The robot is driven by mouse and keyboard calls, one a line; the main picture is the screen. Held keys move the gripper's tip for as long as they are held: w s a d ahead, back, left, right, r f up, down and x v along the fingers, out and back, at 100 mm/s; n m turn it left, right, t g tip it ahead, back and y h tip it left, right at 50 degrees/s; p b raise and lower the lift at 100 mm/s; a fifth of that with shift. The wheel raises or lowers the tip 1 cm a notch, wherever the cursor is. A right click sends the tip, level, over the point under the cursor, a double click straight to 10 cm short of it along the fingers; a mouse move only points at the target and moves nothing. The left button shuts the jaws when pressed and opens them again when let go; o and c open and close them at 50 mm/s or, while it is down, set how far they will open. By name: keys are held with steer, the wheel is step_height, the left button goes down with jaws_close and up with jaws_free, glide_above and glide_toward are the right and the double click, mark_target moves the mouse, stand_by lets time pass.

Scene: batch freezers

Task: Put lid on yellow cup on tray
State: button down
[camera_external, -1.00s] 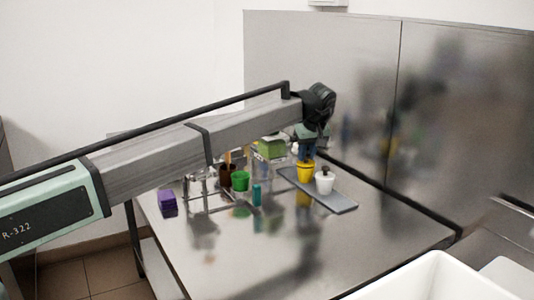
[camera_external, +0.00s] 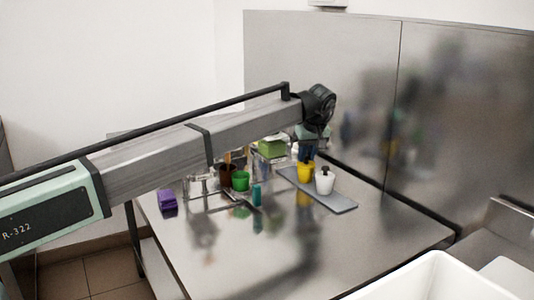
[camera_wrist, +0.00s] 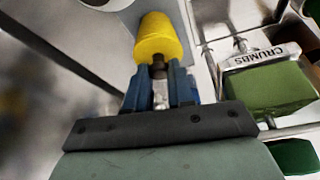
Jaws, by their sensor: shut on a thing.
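The yellow cup (camera_external: 306,173) stands on the grey tray (camera_external: 340,203), left of a white cup (camera_external: 325,181). It also shows in the wrist view (camera_wrist: 160,37), just beyond my fingertips. My gripper (camera_external: 307,158) points down right at the yellow cup's top. In the wrist view, its blue fingers (camera_wrist: 160,73) are shut on a small dark brown piece, which looks like the knob of the lid (camera_wrist: 159,68). The rest of the lid cannot be told apart from the cup's top. Whether the lid sits fully on the rim is unclear.
A green block (camera_external: 272,148) in a holder marked CRUMBS (camera_wrist: 262,57) stands close by. Brown (camera_external: 227,175) and green (camera_external: 241,181) cups and a teal bottle (camera_external: 256,194) stand to the left. The steel wall is behind. The table's front is clear.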

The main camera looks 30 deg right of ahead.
steer(key=shift+c, duration=2.1)
jaws_free()
steer(key=shift+r, duration=0.2)
steer(key=shift+r, duration=3.35)
jaws_close()
steer(key=shift+f, duration=2.65)
